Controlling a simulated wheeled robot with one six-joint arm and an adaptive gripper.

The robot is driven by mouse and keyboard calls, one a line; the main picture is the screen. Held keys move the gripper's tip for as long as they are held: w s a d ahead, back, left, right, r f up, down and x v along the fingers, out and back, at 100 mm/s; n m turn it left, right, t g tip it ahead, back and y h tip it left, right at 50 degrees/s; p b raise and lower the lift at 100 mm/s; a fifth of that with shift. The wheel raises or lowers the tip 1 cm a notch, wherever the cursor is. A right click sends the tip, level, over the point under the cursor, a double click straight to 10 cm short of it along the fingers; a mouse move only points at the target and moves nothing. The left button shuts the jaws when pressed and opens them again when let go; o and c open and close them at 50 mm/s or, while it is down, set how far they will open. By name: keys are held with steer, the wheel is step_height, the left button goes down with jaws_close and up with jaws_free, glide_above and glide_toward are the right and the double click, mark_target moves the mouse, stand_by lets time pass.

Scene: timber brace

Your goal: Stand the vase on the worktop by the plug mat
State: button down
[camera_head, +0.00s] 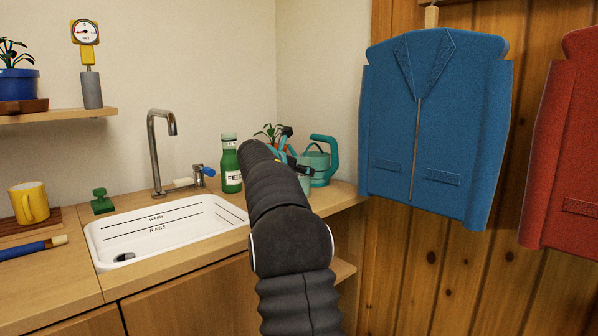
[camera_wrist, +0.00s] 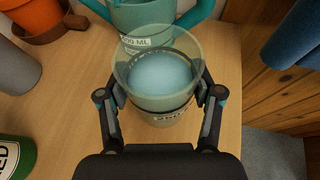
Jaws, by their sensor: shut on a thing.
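A see-through, pale green vase (camera_wrist: 150,95) with pale blue in its bottom stands between my gripper's fingers. My gripper (camera_wrist: 160,103) is shut on it, with a finger at each side. In the head view the vase (camera_head: 305,184) shows only in part, right of my arm, which hides most of my gripper. It is over the right end of the wooden worktop (camera_wrist: 75,95); I cannot tell whether its base touches the wood. I cannot make out a plug mat for sure.
A teal watering can (camera_head: 321,160) is close behind the vase. A green feed bottle (camera_head: 231,170), orange plant pot (camera_wrist: 38,15) and grey cylinder (camera_wrist: 15,70) stand left. The white sink (camera_head: 190,232) lies further left, with a green object (camera_head: 102,203) beside it. A blue jacket (camera_head: 435,120) hangs right.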

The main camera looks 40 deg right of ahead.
steer(key=shift+c, duration=1)
jaws_free()
steer(key=shift+a+r, duration=0.15)
steer(key=shift+r, duration=0.05)
steer(key=v, duration=1.1)
steer(key=shift+s+a, duration=0.2)
steer(key=shift+a, duration=0.15)
steer(key=shift+r, duration=0.1)
